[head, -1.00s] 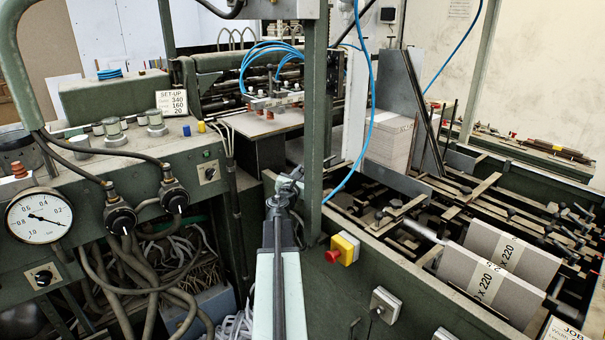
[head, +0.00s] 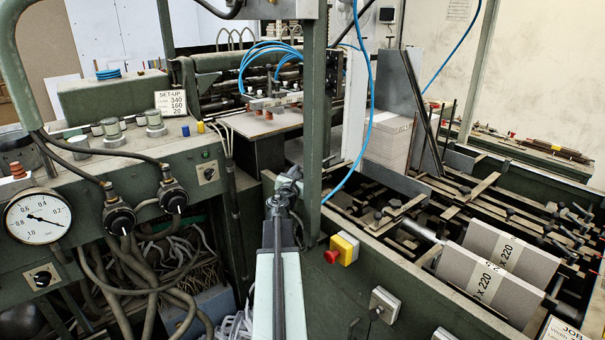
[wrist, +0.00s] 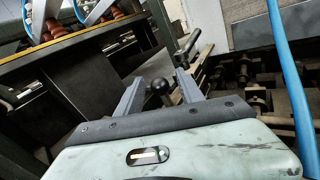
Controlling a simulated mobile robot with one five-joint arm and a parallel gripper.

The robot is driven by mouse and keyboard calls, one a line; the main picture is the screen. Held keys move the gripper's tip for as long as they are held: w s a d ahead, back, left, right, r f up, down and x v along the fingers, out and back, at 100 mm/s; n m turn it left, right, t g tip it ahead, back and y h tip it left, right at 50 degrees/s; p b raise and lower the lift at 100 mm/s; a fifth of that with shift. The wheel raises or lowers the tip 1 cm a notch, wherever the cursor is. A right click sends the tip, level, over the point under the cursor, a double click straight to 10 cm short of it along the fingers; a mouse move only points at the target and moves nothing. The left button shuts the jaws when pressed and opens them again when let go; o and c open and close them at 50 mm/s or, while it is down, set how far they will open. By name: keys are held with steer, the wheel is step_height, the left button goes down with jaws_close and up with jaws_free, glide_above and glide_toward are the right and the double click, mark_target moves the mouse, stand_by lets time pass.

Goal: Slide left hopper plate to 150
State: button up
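My gripper (head: 287,184) is in the middle of the head view, in front of the green post. In the wrist view its two grey fingers (wrist: 158,78) stand apart. A black ball knob (wrist: 160,87) on a short dark stem shows between them, with a gap on each side; I cannot tell how far beyond the tips it is. A dark lever (wrist: 188,46) rises behind the right finger. A tall grey plate (head: 399,82) stands by the greyboard stack (head: 388,145); I cannot tell whether it is the left hopper plate. No position scale is readable.
The green post (head: 316,120) and a blue hose (head: 365,130) stand close to my gripper. A red stop button (head: 332,256) sits on the green side wall below. A set-up card (head: 171,103) reads 340, 160 and 20. Boards (head: 510,250) lie at the right.

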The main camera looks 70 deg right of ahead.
steer(key=a, duration=0.7)
steer(key=shift+s+a, duration=0.4)
steer(key=shift+w, duration=0.1)
